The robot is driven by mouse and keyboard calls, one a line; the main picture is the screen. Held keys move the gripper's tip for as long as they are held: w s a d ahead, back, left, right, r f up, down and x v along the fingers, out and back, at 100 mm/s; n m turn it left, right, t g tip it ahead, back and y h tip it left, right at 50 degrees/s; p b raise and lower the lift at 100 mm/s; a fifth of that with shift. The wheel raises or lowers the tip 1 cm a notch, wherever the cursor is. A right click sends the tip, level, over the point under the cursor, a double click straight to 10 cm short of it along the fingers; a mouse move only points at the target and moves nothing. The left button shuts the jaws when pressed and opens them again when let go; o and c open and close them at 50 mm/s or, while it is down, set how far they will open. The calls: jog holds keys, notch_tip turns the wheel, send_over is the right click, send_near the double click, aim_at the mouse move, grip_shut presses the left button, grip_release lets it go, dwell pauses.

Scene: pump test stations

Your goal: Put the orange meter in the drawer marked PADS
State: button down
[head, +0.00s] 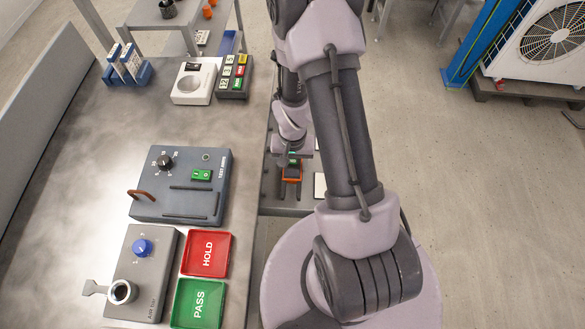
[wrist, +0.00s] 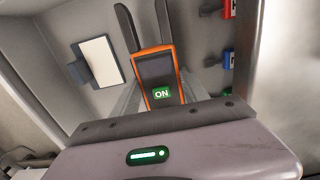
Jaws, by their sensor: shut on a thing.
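The orange meter (wrist: 148,97) has an orange frame, a dark screen and a green ON label. In the wrist view it sits between the pale fingers of my gripper (wrist: 160,90), which is shut on it. In the head view the meter (head: 291,179) shows small below my gripper (head: 291,163), just right of the bench edge, over a grey surface. I cannot tell whether it touches that surface. Two dark bars (wrist: 126,28) stand beyond the meter in the wrist view. No PADS mark can be read, and my arm hides part of the area.
In the wrist view a white panel (wrist: 100,61) is on the left, and red (wrist: 229,9) and blue (wrist: 228,60) items are on the right wall. The bench holds a test box (head: 180,185), a red HOLD tray (head: 207,234) and a green PASS tray (head: 178,313).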

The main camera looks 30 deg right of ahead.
aim_at(292, 165)
notch_tip(292, 165, down, 3)
jog(key=shift+f+b, duration=0.1)
jog(key=shift+b, duration=0.4)
jog(key=shift+r, duration=0.25)
jog(key=shift+f, duration=0.15)
jog(key=c, duration=0.6)
grip_release()
